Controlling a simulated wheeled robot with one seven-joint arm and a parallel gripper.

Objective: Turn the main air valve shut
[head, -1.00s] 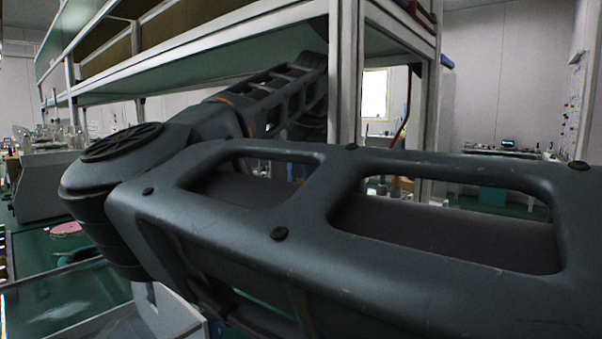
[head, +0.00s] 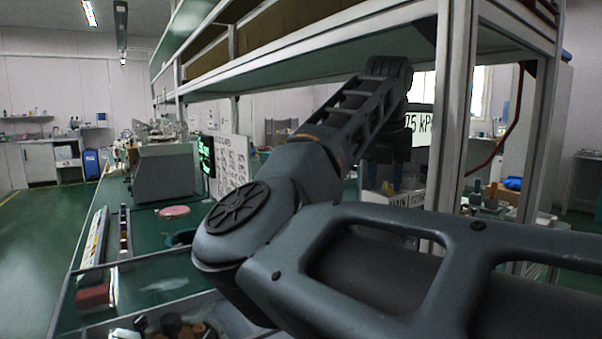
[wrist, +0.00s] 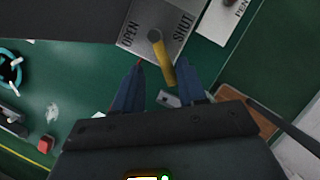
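The main air valve shows in the wrist view as a grey plate (wrist: 198,40) lettered OPEN at left and SHUT at right. Its yellow lever (wrist: 166,64) runs from a round pivot between the words down toward my gripper. My gripper (wrist: 159,92) is open, its two blue fingers apart, one on each side of the lever's free end. I cannot tell whether either finger touches it. The lever cannot be made out there.
A pressure display (head: 420,125) reads 75 kPa. A shelf post (head: 455,105) stands close right of my arm, with the green shelf (head: 300,75) above. A grey machine (head: 165,172) and a pink disc (head: 174,211) sit on the green bench. The floor at left is clear.

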